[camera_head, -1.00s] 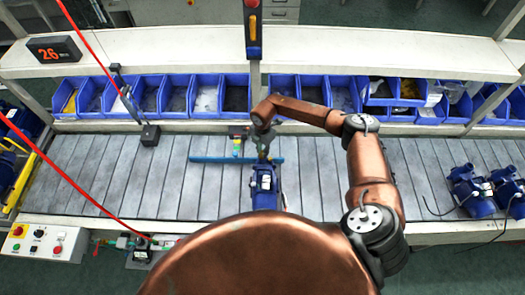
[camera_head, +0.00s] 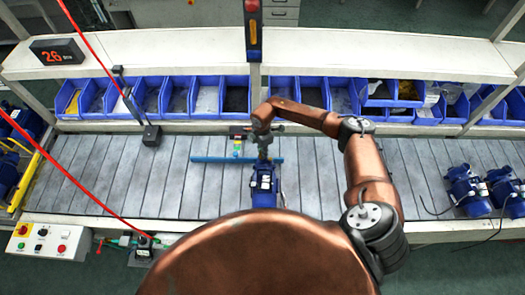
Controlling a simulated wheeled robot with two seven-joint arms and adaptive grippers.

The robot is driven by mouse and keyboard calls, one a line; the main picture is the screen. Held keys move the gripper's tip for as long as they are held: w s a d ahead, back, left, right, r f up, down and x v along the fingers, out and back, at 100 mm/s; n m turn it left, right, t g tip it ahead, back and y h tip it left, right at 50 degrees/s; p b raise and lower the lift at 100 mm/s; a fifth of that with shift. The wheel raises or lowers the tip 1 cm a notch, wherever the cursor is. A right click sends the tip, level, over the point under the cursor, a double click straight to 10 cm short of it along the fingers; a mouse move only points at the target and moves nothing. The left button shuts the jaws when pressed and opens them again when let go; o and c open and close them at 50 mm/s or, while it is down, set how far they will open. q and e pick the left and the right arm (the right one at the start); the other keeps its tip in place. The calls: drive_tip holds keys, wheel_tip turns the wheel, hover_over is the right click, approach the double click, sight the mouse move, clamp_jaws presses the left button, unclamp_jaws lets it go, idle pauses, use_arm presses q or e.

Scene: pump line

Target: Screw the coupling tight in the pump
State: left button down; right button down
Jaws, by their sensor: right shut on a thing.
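A blue pump (camera_head: 264,190) stands on the slatted conveyor in front of me, its lower part hidden behind my own copper body. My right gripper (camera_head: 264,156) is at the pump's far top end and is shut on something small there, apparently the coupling. The coupling itself is hidden by the fingers, so I cannot tell how deep it sits. My left gripper is not in view.
A blue bar (camera_head: 212,159) lies across the conveyor (camera_head: 120,180) behind the pump. Other blue pumps (camera_head: 466,190) with loose cables stand at the right. Blue bins (camera_head: 207,98) line the back under a white shelf (camera_head: 160,50). A button box (camera_head: 48,241) sits at front left.

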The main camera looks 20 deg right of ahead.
drive_tip(key=shift+r+m+p, duration=0.2)
drive_tip(key=shift+m+p, duration=0.5)
drive_tip(key=shift+m, duration=0.4)
drive_tip(key=shift+f+m, duration=0.2)
drive_tip(key=shift+m, duration=0.1)
drive_tip(key=shift+r+m+p, duration=0.15)
drive_tip(key=shift+m+p, duration=0.4)
drive_tip(key=shift+m, duration=1.15)
